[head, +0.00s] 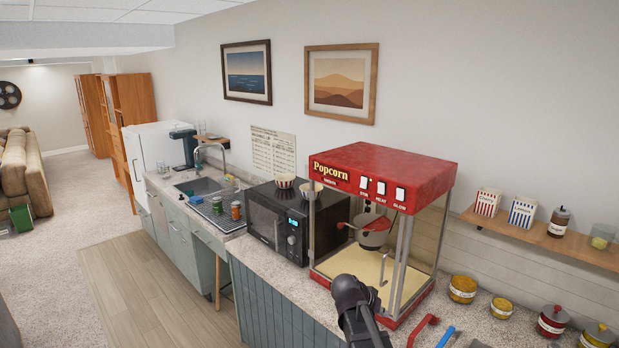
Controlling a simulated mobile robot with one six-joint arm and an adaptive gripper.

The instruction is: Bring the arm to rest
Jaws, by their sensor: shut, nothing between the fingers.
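My gripper (349,289) is dark and shows at the lower middle of the head view, in front of the popcorn machine (384,176). It is shut and I see nothing held in it. It overlaps the machine's lower front edge in the picture; I cannot tell how far apart they are. The rest of my arm runs out of the bottom of the view.
The counter holds a black microwave (280,232) with bowls on top, a sink (199,186) and cans (236,210). Several lidded jars (552,321) stand at the right, below a wall shelf (545,237). Red (423,327) and blue (446,337) items lie near my gripper. Wooden floor (155,290) is clear at left.

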